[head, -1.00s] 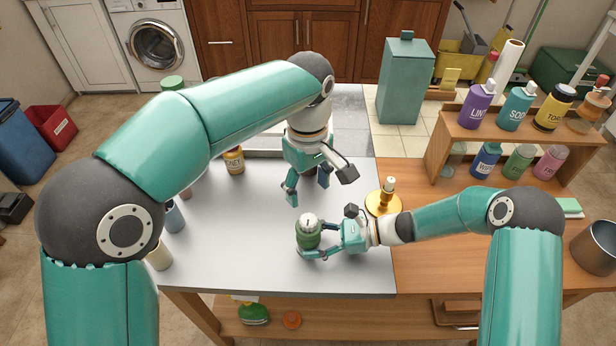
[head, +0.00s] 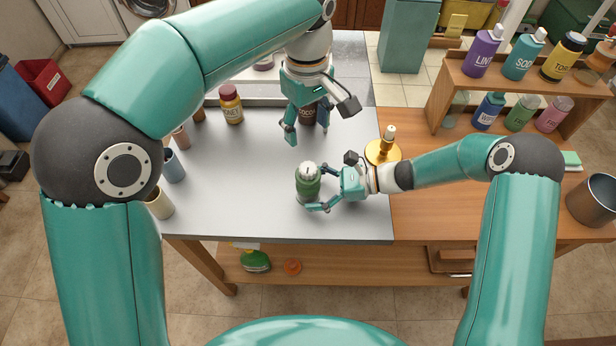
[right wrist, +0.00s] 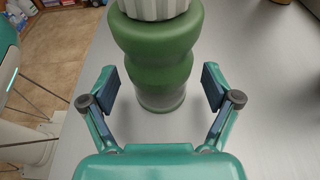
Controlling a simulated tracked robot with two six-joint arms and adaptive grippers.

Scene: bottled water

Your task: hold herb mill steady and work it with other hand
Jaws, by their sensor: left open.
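My right gripper (head: 320,188) is at the mill's right side, with one finger on the far side and one on the near side. In the right wrist view, its two pads (right wrist: 161,90) are spread with a visible gap to the green body on both sides. My left gripper (head: 308,124) is open and empty, behind and above the mill, apart from it.
A brass candlestick (head: 383,152) stands behind my right wrist. A dark bottle (head: 308,115) is partly hidden behind my left gripper. A yellow jar (head: 231,106) and several cups line the left side. A bottle shelf (head: 447,90) is at right. The worktop's front left is clear.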

